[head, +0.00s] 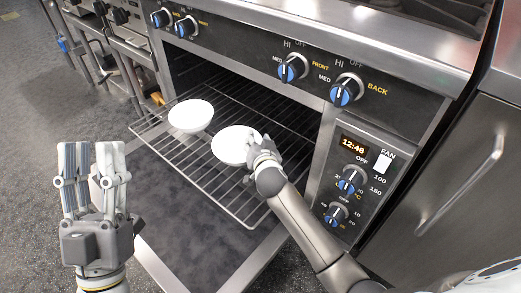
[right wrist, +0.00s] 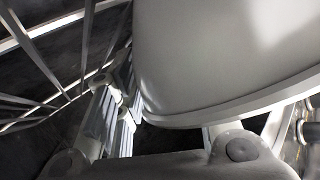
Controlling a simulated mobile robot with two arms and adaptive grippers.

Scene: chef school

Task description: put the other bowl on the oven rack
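Two white bowls are at the pulled-out oven rack (head: 178,153) in the head view. The left bowl (head: 190,116) rests on the rack. The right bowl (head: 232,147) is over the rack's middle; I cannot tell whether it touches the wires. My right gripper (head: 262,152) is at this bowl's right rim. In the right wrist view, the bowl (right wrist: 220,55) fills the upper right, with the fingers (right wrist: 165,115) on either side of its wall, and one finger is partly hidden behind it. My left gripper (head: 90,155) is empty, its fingers apart, left of the oven door.
The lowered oven door (head: 195,225) lies below the rack. The control panel (head: 352,170) with knobs is right of the opening. More knobs line the front above. A steel cabinet (head: 450,180) stands at the right. Rack wires are bare in front of the bowls.

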